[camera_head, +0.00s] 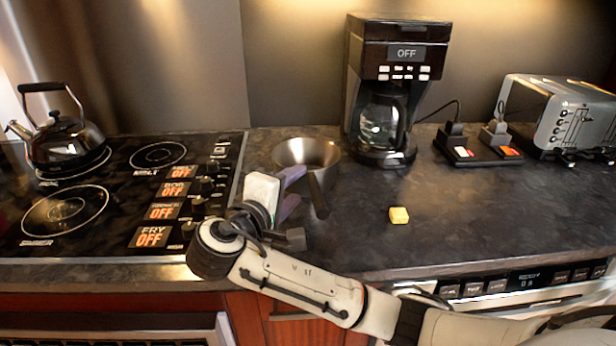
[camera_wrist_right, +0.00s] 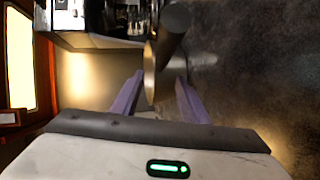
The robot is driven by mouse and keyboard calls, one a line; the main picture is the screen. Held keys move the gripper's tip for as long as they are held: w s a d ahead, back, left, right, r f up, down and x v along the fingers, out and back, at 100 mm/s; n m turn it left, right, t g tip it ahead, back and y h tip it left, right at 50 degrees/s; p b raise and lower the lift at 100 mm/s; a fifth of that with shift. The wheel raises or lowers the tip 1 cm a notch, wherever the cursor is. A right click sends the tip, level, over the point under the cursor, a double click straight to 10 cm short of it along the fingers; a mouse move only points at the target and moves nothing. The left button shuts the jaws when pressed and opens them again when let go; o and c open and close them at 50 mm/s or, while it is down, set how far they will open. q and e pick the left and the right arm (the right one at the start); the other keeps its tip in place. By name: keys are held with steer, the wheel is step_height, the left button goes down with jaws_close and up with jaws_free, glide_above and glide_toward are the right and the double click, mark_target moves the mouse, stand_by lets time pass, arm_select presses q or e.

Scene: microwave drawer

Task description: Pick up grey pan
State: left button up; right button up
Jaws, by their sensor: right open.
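The grey pan (camera_head: 306,153) stands on the dark countertop just right of the stove, its handle (camera_head: 318,196) pointing toward the front of the counter. My right gripper (camera_head: 297,190) is open, just left of the handle, with its purple fingers pointing toward it. In the right wrist view, part of the pan (camera_wrist_right: 174,27) shows ahead of the spread fingers (camera_wrist_right: 158,84), roughly in line with the gap between them. I cannot tell whether a finger touches it. My left gripper is not in view.
The stove (camera_head: 120,205) with a kettle (camera_head: 65,140) is at the left. A coffee maker (camera_head: 395,90) stands behind right of the pan, with a toaster (camera_head: 560,115) farther right. A yellow block (camera_head: 399,215) lies on the counter. The counter's front right is clear.

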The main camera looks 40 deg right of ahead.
mark_target(307, 179)
steer(key=x, duration=0.4)
steer(key=shift+s+d+r, duration=0.15)
steer(key=shift+s+d, duration=0.05)
steer(key=shift+s, duration=0.15)
steer(key=shift+w+d, duration=0.35)
jaws_close()
